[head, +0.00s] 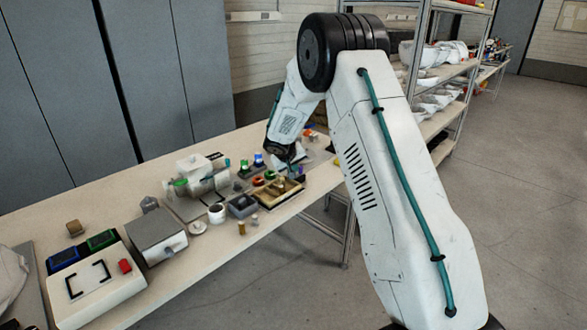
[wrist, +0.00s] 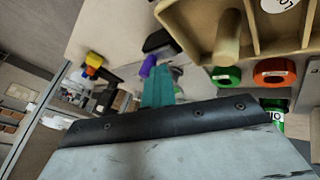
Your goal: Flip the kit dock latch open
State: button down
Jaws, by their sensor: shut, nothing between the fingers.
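My gripper (head: 290,163) is low over the far part of the bench in the head view, partly hidden by my arm. In the wrist view its teal fingers (wrist: 160,88) are together and hold nothing. A tan compartmented tray (head: 266,203) lies just in front of the gripper. In the wrist view the tray (wrist: 205,45) fills the upper right, with a rounded tan peg standing in it. The fingers are to the left of the tray and appear apart from it. I cannot pick out the kit dock latch for certain, nor tell its position.
A green ring (wrist: 226,76) and an orange ring (wrist: 274,72) lie beside the tray. A dark grey bin (head: 241,207) and a white cup (head: 216,213) stand near it on the bench. A white box with a red button (head: 125,266) is at the near end.

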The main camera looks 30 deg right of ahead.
jog(key=a, duration=0.2)
jog(key=a+r, duration=0.1)
jog(key=a, duration=0.2)
jog(key=shift+r, duration=0.1)
jog(key=v, duration=0.8)
jog(key=shift+s+r, duration=0.2)
jog(key=shift+s, duration=0.1)
jog(key=s+a+r+g+y, duration=0.1)
jog(key=s+a+r+y, duration=0.1)
jog(key=s, duration=1.4)
jog(key=s+a+r+n+g+y, duration=0.1)
jog(key=s+a+r, duration=0.4)
jog(key=s, duration=1.1)
jog(key=s+a+r+g+y, duration=0.1)
jog(key=s+a+r+y, duration=0.2)
jog(key=s+r, duration=0.4)
jog(key=s+a, duration=0.1)
jog(key=s, duration=0.8)
jog(key=shift+a+n, duration=0.25)
jog(key=shift+n, duration=0.05)
